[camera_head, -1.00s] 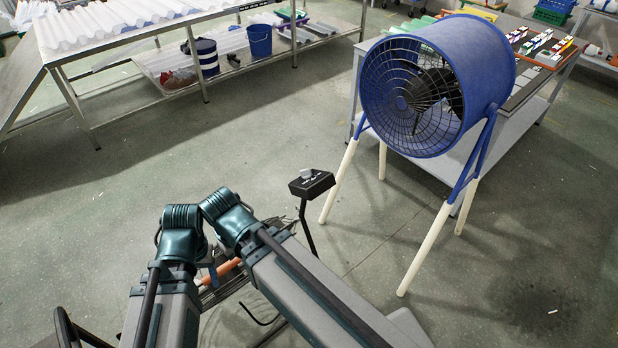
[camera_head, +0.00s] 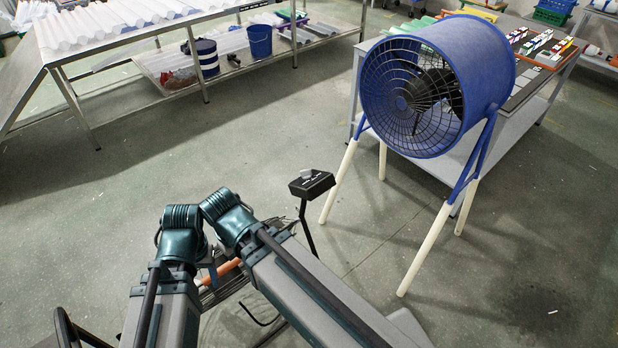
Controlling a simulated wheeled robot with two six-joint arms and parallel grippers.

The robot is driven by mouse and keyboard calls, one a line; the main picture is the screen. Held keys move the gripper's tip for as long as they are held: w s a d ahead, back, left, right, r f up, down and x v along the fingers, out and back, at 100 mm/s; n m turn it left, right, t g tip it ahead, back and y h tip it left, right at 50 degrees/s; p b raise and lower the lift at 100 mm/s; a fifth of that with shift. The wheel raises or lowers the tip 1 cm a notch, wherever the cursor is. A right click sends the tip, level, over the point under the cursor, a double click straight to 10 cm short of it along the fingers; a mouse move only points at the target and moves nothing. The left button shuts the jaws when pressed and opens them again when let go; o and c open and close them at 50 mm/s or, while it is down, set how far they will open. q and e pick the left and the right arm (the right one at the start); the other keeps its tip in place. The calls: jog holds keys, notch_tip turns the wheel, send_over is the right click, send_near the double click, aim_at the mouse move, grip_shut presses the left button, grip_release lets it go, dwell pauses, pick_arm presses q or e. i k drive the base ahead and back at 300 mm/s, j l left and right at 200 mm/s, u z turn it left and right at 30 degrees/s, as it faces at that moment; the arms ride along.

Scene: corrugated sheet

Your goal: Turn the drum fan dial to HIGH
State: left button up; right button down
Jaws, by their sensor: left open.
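The blue drum fan (camera_head: 425,85) stands on pale legs at the right, its round grille facing the front left. A small black control box (camera_head: 313,186) sits on a thin dark post in front of it. A grey dial (camera_head: 307,174) is on top of the box; its setting is too small to read. My left gripper (camera_head: 211,264) shows only in small part behind the arm joints, left of and below the box, apart from the dial. It is open. My right arm reaches in from the bottom, and its gripper cannot be made out.
A metal table (camera_head: 480,160) with small coloured items stands behind the fan. The floor between is clear.

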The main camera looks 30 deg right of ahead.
aim_at(307, 173)
jog(key=i+l+z, duration=0.1)
jog(key=l, duration=1.6)
